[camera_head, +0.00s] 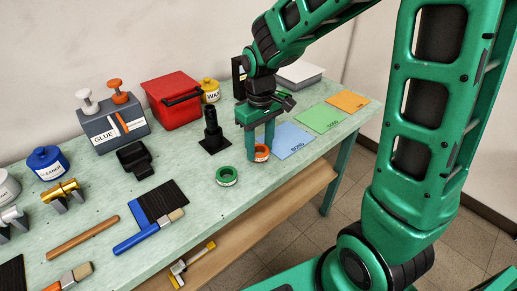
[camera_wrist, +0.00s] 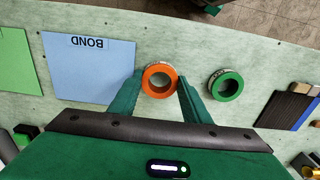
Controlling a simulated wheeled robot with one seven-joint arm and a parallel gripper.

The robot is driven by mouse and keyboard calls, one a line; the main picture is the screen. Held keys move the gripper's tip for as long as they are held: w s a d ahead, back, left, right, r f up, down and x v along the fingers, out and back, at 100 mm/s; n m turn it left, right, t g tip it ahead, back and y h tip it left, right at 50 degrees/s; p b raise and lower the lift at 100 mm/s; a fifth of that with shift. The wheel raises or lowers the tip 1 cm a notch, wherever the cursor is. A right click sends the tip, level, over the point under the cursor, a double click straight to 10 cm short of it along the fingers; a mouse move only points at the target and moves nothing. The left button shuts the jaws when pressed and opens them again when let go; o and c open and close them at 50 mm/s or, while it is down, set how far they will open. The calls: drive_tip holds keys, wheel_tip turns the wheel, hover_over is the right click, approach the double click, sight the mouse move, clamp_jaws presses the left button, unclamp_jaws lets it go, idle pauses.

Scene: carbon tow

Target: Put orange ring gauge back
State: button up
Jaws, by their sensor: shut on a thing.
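The orange ring gauge (camera_head: 261,154) is low at the bench's front edge, between the fingertips of my gripper (camera_head: 259,148). In the wrist view the orange ring (camera_wrist: 147,80) shows its open hole upward, with a green finger of my gripper (camera_wrist: 160,88) on each side. My gripper is shut on it. I cannot tell whether the ring touches the bench top. A green ring gauge (camera_head: 227,176) lies flat to the left of it; it also shows in the wrist view (camera_wrist: 215,85). A black upright post on a square base (camera_head: 212,136) stands behind, to the left.
Blue BOND (camera_head: 292,142), green (camera_head: 320,118) and orange (camera_head: 347,101) mats lie to the right. A red box (camera_head: 172,100), yellow tin (camera_head: 210,90) and GLUE block (camera_head: 112,130) stand at the back.

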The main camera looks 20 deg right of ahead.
drive_tip(key=shift+f, duration=0.65)
drive_tip(key=o, duration=1.2)
drive_tip(key=shift+f, duration=0.1)
wheel_tip(320, 180, up, 12)
drive_tip(key=s+d+f+m, duration=0.1)
drive_tip(key=s+d+m, duration=0.4)
drive_tip(key=s+d, duration=0.3)
drive_tip(key=s+d+f+m, duration=0.2)
drive_tip(key=s+d+m, duration=0.3)
drive_tip(key=s+d, duration=0.4)
drive_tip(key=s, duration=0.6)
drive_tip(key=shift+s+d+f, duration=0.15)
drive_tip(key=shift+s+f, duration=0.05)
drive_tip(key=shift+f, duration=0.05)
